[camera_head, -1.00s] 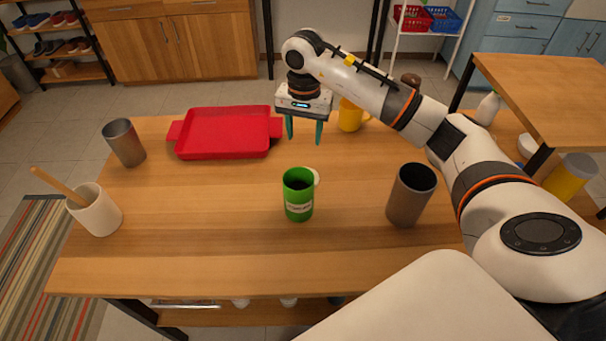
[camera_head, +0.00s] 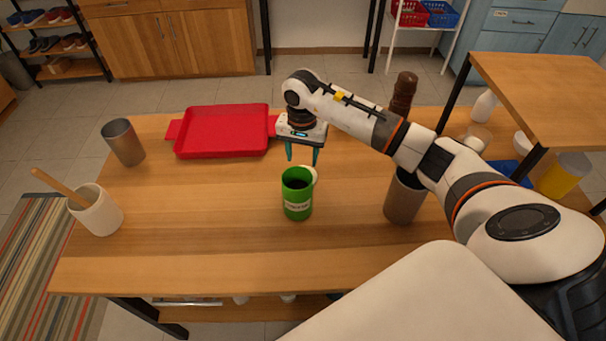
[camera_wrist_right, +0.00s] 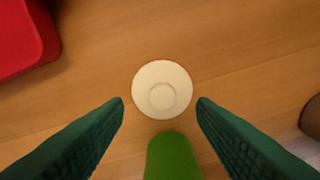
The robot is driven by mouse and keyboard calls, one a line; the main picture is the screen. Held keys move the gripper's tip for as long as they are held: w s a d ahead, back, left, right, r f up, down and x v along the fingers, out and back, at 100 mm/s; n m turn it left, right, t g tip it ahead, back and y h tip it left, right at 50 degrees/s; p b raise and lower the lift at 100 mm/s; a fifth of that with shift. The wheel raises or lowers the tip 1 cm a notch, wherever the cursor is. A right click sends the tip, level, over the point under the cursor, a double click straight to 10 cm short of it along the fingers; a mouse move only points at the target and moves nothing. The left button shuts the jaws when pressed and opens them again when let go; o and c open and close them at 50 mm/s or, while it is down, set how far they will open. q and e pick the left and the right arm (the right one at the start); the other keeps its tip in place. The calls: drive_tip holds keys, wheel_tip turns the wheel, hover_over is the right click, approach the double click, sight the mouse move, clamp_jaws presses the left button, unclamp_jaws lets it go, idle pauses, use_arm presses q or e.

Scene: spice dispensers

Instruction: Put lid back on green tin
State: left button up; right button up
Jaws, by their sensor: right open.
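The open green tin (camera_head: 297,198) stands upright on the wooden table, its dark inside showing and a white label on its front. A round cream lid (camera_wrist_right: 163,88) with a small raised ring lies on the table just behind the tin. In the head view the lid (camera_head: 315,175) is partly hidden by the tin. My right gripper (camera_head: 302,160) points down above the lid, open and empty. In the right wrist view the lid sits between and a little beyond its green fingertips (camera_wrist_right: 160,102), with the tin (camera_wrist_right: 173,158) close below. My left gripper is not in view.
A red tray (camera_head: 222,132) lies at the back left. A metal cup (camera_head: 124,143) and a white pot with a wooden stick (camera_head: 97,212) stand at the left. Another metal cup (camera_head: 402,200) stands right of the tin, under my right arm. A brown mill (camera_head: 402,95) is behind the arm.

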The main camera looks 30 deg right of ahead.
wheel_tip(320, 180, down, 4)
drive_tip(key=shift+s+f+p, duration=0.1)
drive_tip(key=shift+f+p, duration=0.05)
drive_tip(key=shift+p, duration=0.3)
drive_tip(key=c, duration=1.1)
drive_tip(key=shift+o, duration=0.2)
wheel_tip(320, 180, up, 10)
drive_tip(key=b, duration=0.1)
drive_tip(key=shift+b, duration=0.35)
